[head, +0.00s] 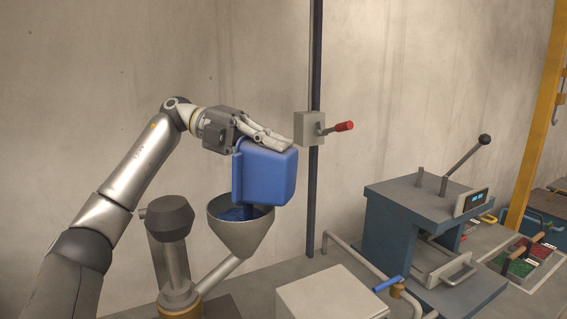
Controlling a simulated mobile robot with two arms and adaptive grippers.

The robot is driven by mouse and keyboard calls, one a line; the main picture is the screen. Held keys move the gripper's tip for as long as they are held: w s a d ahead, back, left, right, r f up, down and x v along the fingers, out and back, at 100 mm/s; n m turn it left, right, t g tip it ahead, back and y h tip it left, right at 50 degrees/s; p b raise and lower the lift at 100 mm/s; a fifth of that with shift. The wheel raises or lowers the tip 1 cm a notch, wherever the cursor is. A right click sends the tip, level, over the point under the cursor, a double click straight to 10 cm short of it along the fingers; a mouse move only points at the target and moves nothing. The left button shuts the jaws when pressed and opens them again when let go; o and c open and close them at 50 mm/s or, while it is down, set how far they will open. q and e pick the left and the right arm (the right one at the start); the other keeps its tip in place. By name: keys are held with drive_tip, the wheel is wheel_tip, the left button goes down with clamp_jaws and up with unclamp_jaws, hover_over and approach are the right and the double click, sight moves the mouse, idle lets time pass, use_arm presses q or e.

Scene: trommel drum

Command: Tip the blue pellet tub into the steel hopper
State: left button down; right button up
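The blue pellet tub (264,176) is tilted above the steel hopper (240,236) in the head view. Its lower part is over the hopper's mouth. Blue pellets (236,213) show inside the hopper. My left gripper (275,143) is at the top of the tub, with its fingers along the upper edge. It appears shut on the tub, though the far finger is hidden. The tub's opening and inside are turned out of sight. My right gripper is not in view.
A grey box with a red-handled lever (343,127) is on a dark post close right of the tub. A blue press (425,205) stands to the right. A pale box (332,294) and a pipe with a blue valve handle (387,284) are in front.

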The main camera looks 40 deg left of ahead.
sight(249, 139)
use_arm(q)
drive_tip(key=a+h+b, duration=0.2)
drive_tip(key=b, duration=0.1)
drive_tip(key=shift+s+a+t+h, duration=0.3)
drive_tip(key=shift+h, duration=0.1)
drive_tip(key=shift+s+a+r+h+b, duration=0.1)
drive_tip(key=shift+a+r+h+b, duration=0.15)
drive_tip(key=shift+a+h+b, duration=0.35)
drive_tip(key=shift+s+a+r+b, duration=0.1)
drive_tip(key=shift+a+r+b, duration=0.1)
drive_tip(key=shift+r+b, duration=0.1)
idle(0.6)
